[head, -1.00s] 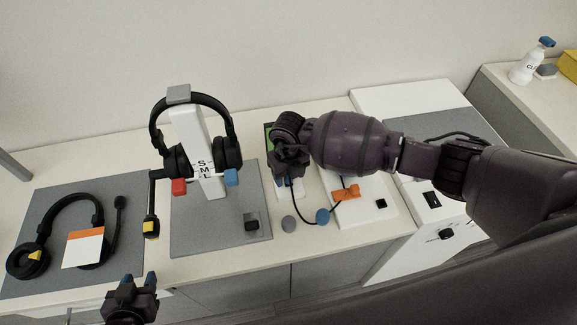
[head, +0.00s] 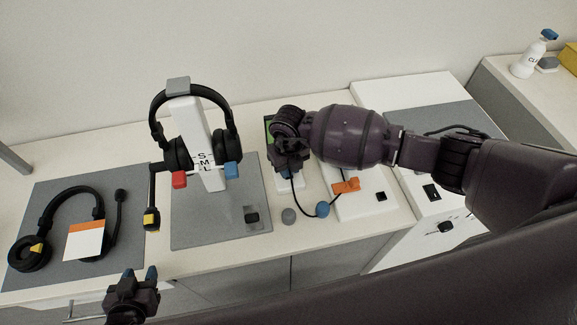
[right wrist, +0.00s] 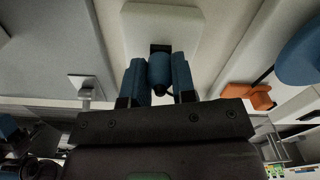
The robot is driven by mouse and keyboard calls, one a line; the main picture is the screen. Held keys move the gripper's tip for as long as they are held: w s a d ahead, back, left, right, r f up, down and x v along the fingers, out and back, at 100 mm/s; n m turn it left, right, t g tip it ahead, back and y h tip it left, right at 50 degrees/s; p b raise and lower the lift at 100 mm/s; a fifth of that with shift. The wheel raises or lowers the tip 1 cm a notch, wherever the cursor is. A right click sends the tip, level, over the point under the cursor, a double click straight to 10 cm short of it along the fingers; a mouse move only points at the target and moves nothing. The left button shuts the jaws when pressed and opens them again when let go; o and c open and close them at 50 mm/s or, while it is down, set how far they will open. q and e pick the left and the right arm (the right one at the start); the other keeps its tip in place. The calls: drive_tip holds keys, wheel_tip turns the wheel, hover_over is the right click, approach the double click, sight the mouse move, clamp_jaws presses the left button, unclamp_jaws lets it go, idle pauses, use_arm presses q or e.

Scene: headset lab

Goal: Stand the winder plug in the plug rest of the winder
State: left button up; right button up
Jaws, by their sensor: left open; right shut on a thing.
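The winder plug (right wrist: 159,72) is a blue barrel with a dark end, held between the blue fingers of my right gripper (right wrist: 160,80). In the right wrist view, its dark end meets or overlaps a dark square recess in a white block (right wrist: 180,22), apparently the plug rest. I cannot tell whether the plug is inside it. In the head view my right gripper (head: 292,168) hides the plug and most of that block. A black cable runs from there past a blue disc (head: 323,209) to an orange piece (head: 346,186) on a white board. My left gripper (head: 140,277) is open and empty at the front edge.
A headset hangs on a white stand (head: 190,115) left of my right gripper. Another headset (head: 47,235) lies on a grey mat with a card (head: 85,243). A grey disc (head: 288,215) is in front of my right gripper. A white machine (head: 425,195) is at the right.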

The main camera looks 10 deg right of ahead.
drive_tip(key=shift+r+p, duration=0.75)
drive_tip(key=shift+r, duration=0.2)
use_arm(q)
drive_tip(key=r, duration=0.1)
drive_tip(key=r+p, duration=0.1)
drive_tip(key=r, duration=0.1)
drive_tip(key=shift+w, duration=0.3)
use_arm(e)
drive_tip(key=shift+r, duration=0.75)
drive_tip(key=shift+r+p, duration=0.85)
drive_tip(key=shift+r, duration=0.2)
drive_tip(key=shift+r+p, duration=0.3)
drive_tip(key=shift+r, duration=0.15)
use_arm(q)
drive_tip(key=shift+s+r, duration=0.35)
drive_tip(key=shift+r, duration=0.5)
